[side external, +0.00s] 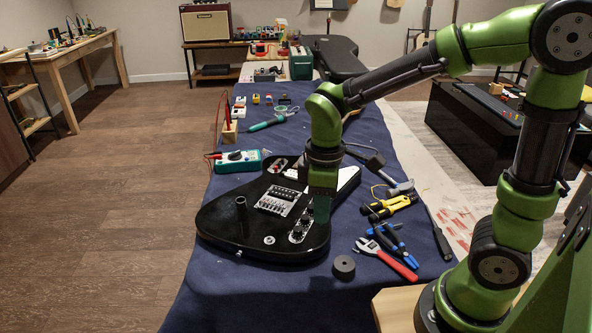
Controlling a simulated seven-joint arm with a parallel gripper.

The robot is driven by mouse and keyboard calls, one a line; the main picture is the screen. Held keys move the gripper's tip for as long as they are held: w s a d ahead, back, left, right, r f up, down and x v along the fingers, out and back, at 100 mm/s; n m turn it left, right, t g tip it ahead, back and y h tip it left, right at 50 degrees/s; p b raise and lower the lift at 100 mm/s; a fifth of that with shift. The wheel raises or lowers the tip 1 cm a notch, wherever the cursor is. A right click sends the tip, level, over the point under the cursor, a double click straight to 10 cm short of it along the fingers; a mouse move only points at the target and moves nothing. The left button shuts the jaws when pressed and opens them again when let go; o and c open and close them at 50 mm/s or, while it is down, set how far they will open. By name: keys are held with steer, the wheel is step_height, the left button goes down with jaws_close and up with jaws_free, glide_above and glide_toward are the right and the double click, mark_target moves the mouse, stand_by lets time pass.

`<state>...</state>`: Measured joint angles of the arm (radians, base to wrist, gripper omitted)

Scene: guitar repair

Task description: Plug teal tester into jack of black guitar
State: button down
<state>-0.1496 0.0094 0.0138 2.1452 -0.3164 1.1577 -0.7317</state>
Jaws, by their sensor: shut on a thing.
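The black guitar (228,222) lies face up on the dark blue cloth, with a white pickguard edge, silver bridge and control knobs. A small round silver fitting (268,240) on its lower face may be the jack; I cannot tell for sure. My gripper (321,192) points down over the guitar's right side, beside the knob plate. It is shut on a narrow dark teal piece (321,209), which looks like the teal tester. The piece's lower end is small and dark, so I cannot tell whether it touches the guitar.
A dark upright cylinder (241,214) stands at the guitar's left. A teal multimeter (238,161) lies behind it. Yellow-handled pliers (388,206), blue-handled pliers (388,240), a red-handled wrench (388,259) and a black round puck (344,267) lie at right.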

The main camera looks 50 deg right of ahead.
steer(key=w+a+f, duration=0.1)
steer(key=w+a, duration=0.4)
steer(key=w, duration=0.6)
steer(key=shift+s+d+f, duration=0.1)
steer(key=shift+s+f, duration=0.05)
steer(key=shift+f, duration=1.25)
steer(key=shift+s+d+f, duration=0.1)
steer(key=shift+f, duration=1.25)
steer(key=shift+f+m, duration=0.3)
steer(key=shift+f, duration=1.15)
stand_by(0.9)
steer(key=shift+c, duration=2)
jaws_free()
step_height(320, 180, up, 6)
